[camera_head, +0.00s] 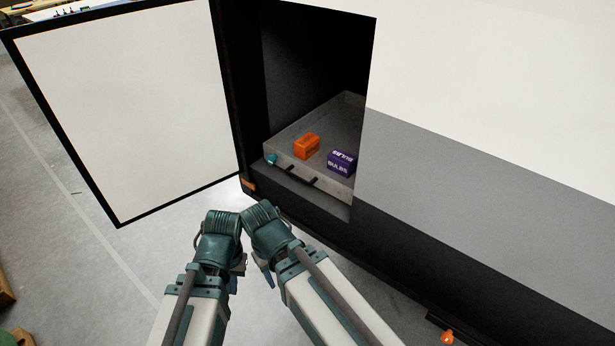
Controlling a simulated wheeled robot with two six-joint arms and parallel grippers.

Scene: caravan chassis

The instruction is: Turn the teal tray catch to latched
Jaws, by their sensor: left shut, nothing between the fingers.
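The teal tray catch (271,159) is a small knob at the left front corner of a grey tray (285,172) inside the open compartment. Its exact turn is too small to tell. My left gripper (233,284) points down beside its arm, below and left of the catch and well apart from it. It is shut and empty, and mostly hidden by my arm links. My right gripper (266,277) shows only as a small blue-grey part beside the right arm; its jaws cannot be made out. Neither gripper touches the tray.
An orange box (307,146) and a purple bulbs box (341,163) sit in the tray. A dark handle (301,176) is on its front. A white door (130,110) stands open at left. The caravan's wall (490,160) bounds the right. The floor at left is mostly clear.

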